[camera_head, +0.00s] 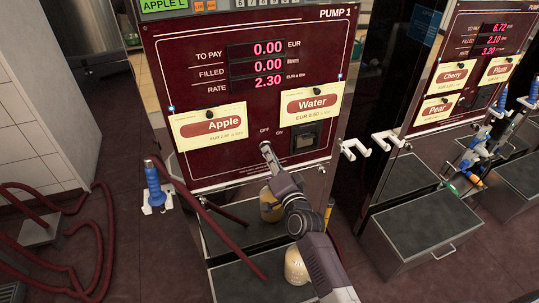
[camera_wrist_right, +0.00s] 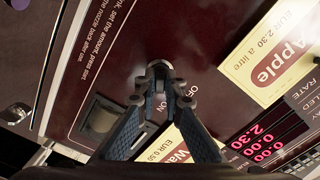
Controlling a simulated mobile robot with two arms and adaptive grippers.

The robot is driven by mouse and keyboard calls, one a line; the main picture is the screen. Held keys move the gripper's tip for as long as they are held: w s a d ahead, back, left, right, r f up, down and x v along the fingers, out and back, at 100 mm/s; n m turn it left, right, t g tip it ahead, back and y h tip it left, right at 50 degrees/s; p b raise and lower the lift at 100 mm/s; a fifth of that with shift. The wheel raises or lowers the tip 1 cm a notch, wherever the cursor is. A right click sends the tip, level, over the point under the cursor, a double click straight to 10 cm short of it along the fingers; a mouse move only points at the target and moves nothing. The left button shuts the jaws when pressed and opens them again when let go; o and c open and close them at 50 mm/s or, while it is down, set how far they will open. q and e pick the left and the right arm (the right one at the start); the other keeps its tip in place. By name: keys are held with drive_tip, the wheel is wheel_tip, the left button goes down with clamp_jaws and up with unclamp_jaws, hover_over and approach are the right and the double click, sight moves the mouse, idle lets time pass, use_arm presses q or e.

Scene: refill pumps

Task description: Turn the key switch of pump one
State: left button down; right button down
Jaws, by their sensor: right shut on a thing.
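Pump one (camera_head: 189,80) is a dark red panel labelled PUMP 1, with a display reading 0.00, 0.00 and 2.30. Its key switch sits low on the panel, beside the OFF and ON labels. My right gripper (camera_head: 267,151) reaches up to the switch from below and covers most of it. In the right wrist view, the fingers (camera_wrist_right: 161,98) of my right gripper come together around the key switch (camera_wrist_right: 159,68). The fingers partly hide the switch, so its exact angle is hard to tell. My left gripper is out of view.
Apple (camera_head: 209,127) and Water (camera_head: 312,103) cards flank the switch area. A blue-handled nozzle (camera_head: 153,180) hangs left of the panel, with red hoses (camera_head: 75,240) on the floor. White hooks (camera_head: 354,148) stick out at the right. A second pump (camera_head: 460,60) stands further right.

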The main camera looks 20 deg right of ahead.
drive_tip(key=n+p, duration=0.3)
drive_tip(key=n, duration=0.8)
drive_tip(key=shift+f+p, duration=0.1)
drive_tip(key=shift+p, duration=0.2)
drive_tip(key=shift+n, duration=0.4)
drive_tip(key=c, duration=2)
unclamp_jaws()
drive_tip(key=shift+c, duration=0.2)
